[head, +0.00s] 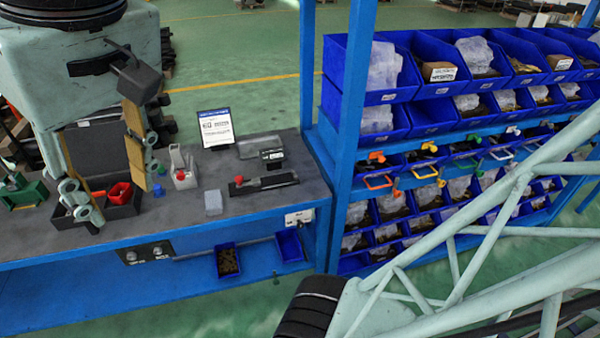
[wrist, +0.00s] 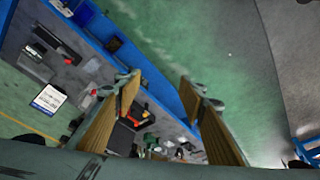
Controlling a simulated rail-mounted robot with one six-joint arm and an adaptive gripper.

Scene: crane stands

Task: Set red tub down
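The red tub (head: 120,193) sits in a black open box (head: 124,211) on the grey bench top at the left of the head view. In the wrist view the red tub (wrist: 128,123) is small and partly covered by a finger. My gripper (head: 119,199) is open, with its two wood-faced fingers wide apart. In the head view the fingertips appear on either side of the tub, with no finger closed on it. In the wrist view the space between the fingers of my gripper (wrist: 165,86) is empty. Whether a fingertip touches the box cannot be told.
A white device with a red part (head: 183,176), a pale block (head: 213,202), a black tray (head: 262,183) and a sign (head: 215,129) stand to the right on the bench. A green item (head: 22,190) stands left. A blue rack of bins (head: 430,110) stands beyond the bench's right end.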

